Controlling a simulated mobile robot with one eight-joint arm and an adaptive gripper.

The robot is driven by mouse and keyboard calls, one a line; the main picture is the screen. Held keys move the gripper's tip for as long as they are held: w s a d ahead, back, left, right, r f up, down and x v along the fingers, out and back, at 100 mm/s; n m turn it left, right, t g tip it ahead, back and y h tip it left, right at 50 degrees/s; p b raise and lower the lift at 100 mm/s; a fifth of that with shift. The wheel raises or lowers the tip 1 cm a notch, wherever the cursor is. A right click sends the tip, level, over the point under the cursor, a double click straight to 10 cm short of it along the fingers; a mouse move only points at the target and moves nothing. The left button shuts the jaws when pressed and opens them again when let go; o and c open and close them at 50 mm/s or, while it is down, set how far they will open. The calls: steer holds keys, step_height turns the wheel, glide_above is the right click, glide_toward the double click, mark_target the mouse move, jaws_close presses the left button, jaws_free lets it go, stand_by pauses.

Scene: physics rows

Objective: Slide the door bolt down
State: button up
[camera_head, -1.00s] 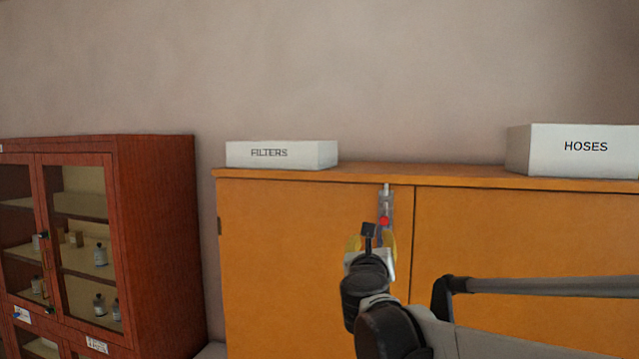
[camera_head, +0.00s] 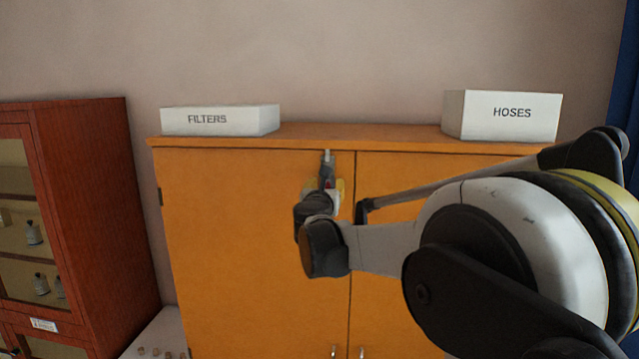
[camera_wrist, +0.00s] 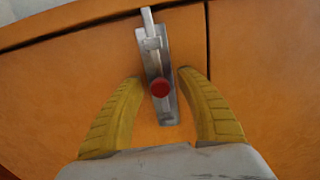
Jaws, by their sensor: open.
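The door bolt (camera_wrist: 154,62) is a silver metal strip with a red knob (camera_wrist: 160,87), mounted near the top of the left door of an orange cabinet (camera_head: 240,230). The bolt's rod sticks up past the door's top edge. In the wrist view my gripper (camera_wrist: 159,76) is open, with one yellow finger on each side of the bolt's lower part. The knob lies between the fingertips, and I see gaps on both sides of it. In the head view my gripper (camera_head: 326,188) covers the lower part of the bolt, and only its upper end (camera_head: 327,160) shows clearly.
On the cabinet top stand a white box marked FILTERS (camera_head: 215,120) and a white box marked HOSES (camera_head: 505,116). A red-brown glass-door cabinet (camera_head: 95,210) is at the left. A white surface (camera_head: 160,338) with small items lies low between the cabinets. A blue curtain-like strip (camera_head: 628,90) is at the far right.

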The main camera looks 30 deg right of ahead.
jaws_close()
steer(key=shift+f, duration=0.1)
step_height(320, 180, down, 4)
steer(key=b, duration=0.3)
jaws_free()
steer(key=shift+w+d, duration=0.1)
